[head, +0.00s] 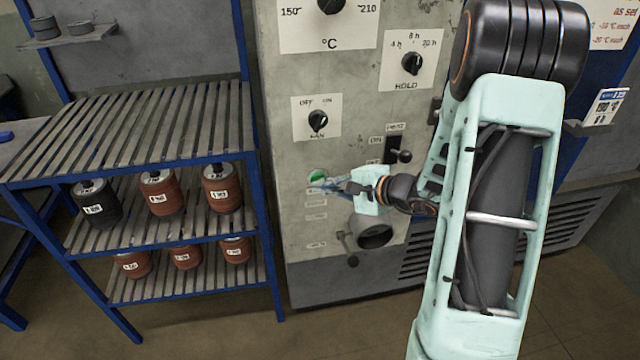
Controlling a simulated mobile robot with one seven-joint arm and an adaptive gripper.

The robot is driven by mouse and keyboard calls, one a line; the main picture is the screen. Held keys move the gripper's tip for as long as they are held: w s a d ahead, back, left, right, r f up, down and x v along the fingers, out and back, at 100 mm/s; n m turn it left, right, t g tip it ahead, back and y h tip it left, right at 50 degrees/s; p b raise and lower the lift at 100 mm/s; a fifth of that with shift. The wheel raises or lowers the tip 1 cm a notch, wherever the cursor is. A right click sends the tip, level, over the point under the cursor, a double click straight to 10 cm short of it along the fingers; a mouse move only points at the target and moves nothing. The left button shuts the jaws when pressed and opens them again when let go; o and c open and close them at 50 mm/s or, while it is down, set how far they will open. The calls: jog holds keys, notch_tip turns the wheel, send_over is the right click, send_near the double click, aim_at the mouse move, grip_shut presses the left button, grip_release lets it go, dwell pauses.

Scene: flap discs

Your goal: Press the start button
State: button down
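The green button (318,176) is on the grey cabinet's front panel (290,215), below the fan knob. It is the only button I can make out as a start button; its label is too small to read. My gripper (318,186) is in front of the panel, with its dark fingertips at the lower edge of the green button. I cannot tell whether they touch it. The fingers are small and seen from behind, so whether they are open or shut is unclear. No object shows in them.
Above are the fan knob (318,121), the hold knob (412,63) and a dark lever switch (398,154). A round dark port (376,236) lies below my wrist. A blue-framed rack (160,130) with several labelled disc stacks stands close on the left.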

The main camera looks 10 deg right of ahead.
jog(key=shift+w+d+b, duration=0.1)
jog(key=shift+w+b, duration=0.05)
jog(key=shift+b, duration=0.2)
jog(key=s+b, duration=0.2)
jog(key=s, duration=0.4)
jog(key=shift+f, duration=0.15)
jog(key=shift+s, duration=0.1)
dwell(0.7)
